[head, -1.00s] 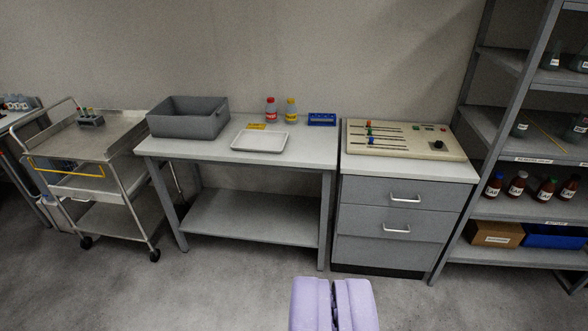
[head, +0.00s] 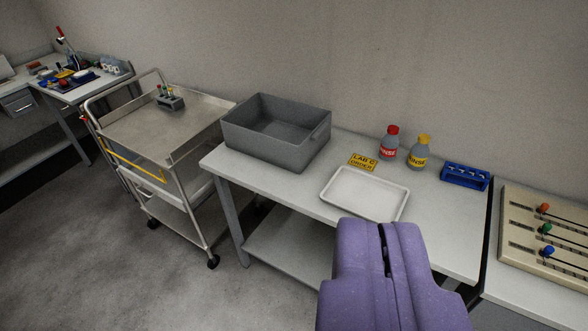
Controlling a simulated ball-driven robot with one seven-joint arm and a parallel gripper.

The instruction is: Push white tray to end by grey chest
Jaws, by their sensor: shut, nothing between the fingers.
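The white tray (head: 364,193) is a shallow rectangular tray lying flat near the front edge of the table (head: 435,237). My purple gripper (head: 384,226) is shut and empty. It shows in front of the tray and covers a little of the view at the tray's near edge; I cannot tell whether they touch. The grey drawer chest stands at the table's right end; only part of its pale top (head: 535,292) shows, at the lower right.
A grey bin (head: 275,132) stands left of the tray. A slider panel (head: 545,235) sits on the chest. A metal cart (head: 160,135) stands left.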

